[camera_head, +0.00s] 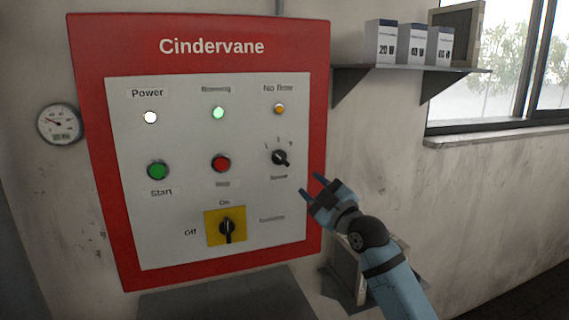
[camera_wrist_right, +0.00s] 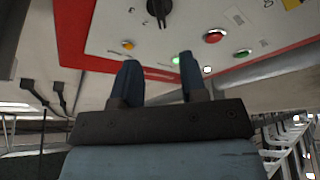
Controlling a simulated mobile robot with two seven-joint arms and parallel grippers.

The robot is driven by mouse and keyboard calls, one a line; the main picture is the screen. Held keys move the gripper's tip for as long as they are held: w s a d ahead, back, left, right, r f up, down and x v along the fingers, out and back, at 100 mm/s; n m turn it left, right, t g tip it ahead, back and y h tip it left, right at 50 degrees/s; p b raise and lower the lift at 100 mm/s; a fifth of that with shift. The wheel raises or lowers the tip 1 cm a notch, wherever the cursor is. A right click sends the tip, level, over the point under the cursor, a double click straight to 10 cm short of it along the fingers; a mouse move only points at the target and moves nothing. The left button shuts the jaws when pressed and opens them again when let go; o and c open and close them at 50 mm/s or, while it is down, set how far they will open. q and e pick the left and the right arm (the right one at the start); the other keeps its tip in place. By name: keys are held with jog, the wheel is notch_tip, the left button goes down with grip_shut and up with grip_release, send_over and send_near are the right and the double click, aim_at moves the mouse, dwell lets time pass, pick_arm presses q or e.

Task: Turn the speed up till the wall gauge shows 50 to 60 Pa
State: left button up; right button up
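The wall gauge (camera_head: 59,124) is a round white dial left of the red-framed Cindervane panel (camera_head: 245,90). Its needle points left and slightly up; the numbers are too small to read. The speed knob (camera_head: 280,158) is a small black rotary knob at the panel's right, with its scale marks above it. It also shows at the top edge of the right wrist view (camera_wrist_right: 158,8). My right gripper (camera_head: 311,184) is open and empty, below and to the right of the knob, apart from it. In the right wrist view its two blue fingers (camera_wrist_right: 158,78) are spread. My left gripper is not in view.
The panel carries a green start button (camera_head: 158,170), a red stop button (camera_head: 221,163) and a black isolator switch on a yellow plate (camera_head: 212,229). The white power lamp (camera_head: 150,117) and green running lamp (camera_head: 218,113) look lit. A shelf (camera_head: 405,69) with boxes hangs right.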

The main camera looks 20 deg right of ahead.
aim_at(283, 161)
jog(key=p+x, duration=0.1)
jog(key=x, duration=1)
jog(key=shift+w+a, duration=0.1)
jog(key=shift+w, duration=0.2)
jog(key=shift+c, duration=0.2)
grip_shut()
